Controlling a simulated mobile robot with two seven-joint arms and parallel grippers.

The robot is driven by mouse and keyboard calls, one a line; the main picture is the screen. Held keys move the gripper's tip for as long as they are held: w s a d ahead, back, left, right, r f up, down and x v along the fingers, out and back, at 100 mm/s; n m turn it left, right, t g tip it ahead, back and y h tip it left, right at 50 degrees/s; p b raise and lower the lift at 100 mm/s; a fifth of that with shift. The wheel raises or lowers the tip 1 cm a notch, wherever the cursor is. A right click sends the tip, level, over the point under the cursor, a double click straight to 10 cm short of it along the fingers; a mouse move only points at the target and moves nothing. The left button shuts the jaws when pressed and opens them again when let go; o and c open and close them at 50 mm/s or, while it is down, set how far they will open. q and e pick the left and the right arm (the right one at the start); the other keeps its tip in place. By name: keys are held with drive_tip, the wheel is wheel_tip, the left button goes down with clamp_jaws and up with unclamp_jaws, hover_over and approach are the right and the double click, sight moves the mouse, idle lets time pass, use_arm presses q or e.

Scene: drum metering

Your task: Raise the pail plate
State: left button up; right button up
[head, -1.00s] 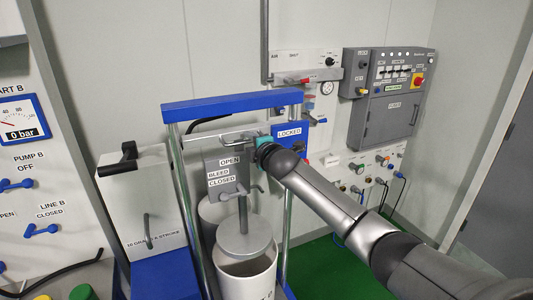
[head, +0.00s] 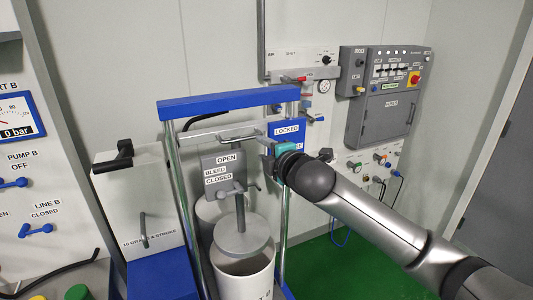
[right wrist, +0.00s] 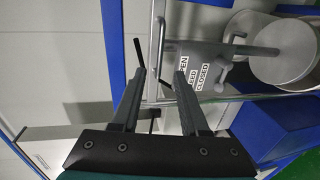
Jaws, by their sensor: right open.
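The pail plate (head: 243,237), a grey disc on a rod, sits just above the mouth of the white pail (head: 243,280). The disc also shows at the right of the right wrist view (right wrist: 280,60). A grey plate with OPEN, BLEED and CLOSED labels (head: 222,175) stands behind the rod. A horizontal bar handle (head: 235,138) is above it, left of the blue LOCKED sign (head: 287,130). My right gripper (right wrist: 158,80) is open, with a thin black rod and a grey bar showing near its fingertips. In the head view its fingers (head: 266,155) are mostly hidden. My left gripper is out of view.
A blue crossbar (head: 230,101) on chrome posts frames the press. A white stroke-counter box (head: 140,200) stands to the left. A grey control box (head: 388,105) and hose fittings are on the wall at right. Green floor (head: 340,270) lies open below my arm.

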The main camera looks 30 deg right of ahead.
drive_tip(key=shift+s+a+r, duration=0.1)
drive_tip(key=shift+s+r, duration=0.05)
drive_tip(key=shift+s, duration=0.55)
